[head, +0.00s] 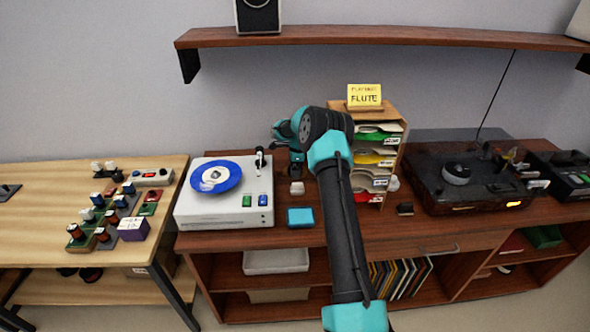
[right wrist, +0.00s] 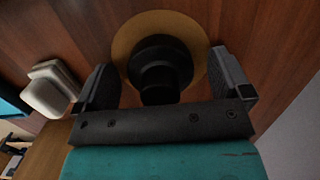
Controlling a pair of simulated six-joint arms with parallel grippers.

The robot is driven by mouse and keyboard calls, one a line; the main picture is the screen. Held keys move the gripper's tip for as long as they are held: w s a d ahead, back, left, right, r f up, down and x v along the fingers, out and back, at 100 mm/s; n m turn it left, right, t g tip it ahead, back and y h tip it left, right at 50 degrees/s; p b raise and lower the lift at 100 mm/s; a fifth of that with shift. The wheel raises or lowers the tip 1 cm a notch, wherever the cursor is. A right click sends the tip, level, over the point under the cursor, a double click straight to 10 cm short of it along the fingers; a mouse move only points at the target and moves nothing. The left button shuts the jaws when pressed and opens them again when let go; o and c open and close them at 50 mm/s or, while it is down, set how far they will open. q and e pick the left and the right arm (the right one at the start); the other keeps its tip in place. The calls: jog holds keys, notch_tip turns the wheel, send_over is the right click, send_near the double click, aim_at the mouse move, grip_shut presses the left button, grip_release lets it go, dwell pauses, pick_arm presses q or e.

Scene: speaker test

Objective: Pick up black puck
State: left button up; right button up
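In the right wrist view, the black puck (right wrist: 160,62) is a round, stepped black piece on a round tan disc (right wrist: 158,22) on the brown wood surface. My right gripper (right wrist: 165,85) is open, with one finger on each side of the puck and a gap to each. In the head view, my right arm reaches from the bottom to the back of the cabinet, with the right gripper (head: 284,132) beside the paper rack. I cannot make out the puck there. My left gripper is not in view.
A white turntable (head: 183,208) with a blue record stands left of my right arm. A white block (head: 297,188) and a blue box (head: 300,217) are near the gripper. The paper rack (head: 393,115) and a dark turntable (head: 440,200) stand to the right. A shelf (head: 380,38) hangs above.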

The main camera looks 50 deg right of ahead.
jog(key=c, duration=1.1)
jog(key=shift+o, duration=0.2)
jog(key=shift+r, duration=0.2)
notch_tip(320, 180, up, 10)
jog(key=shift+f, duration=0.15)
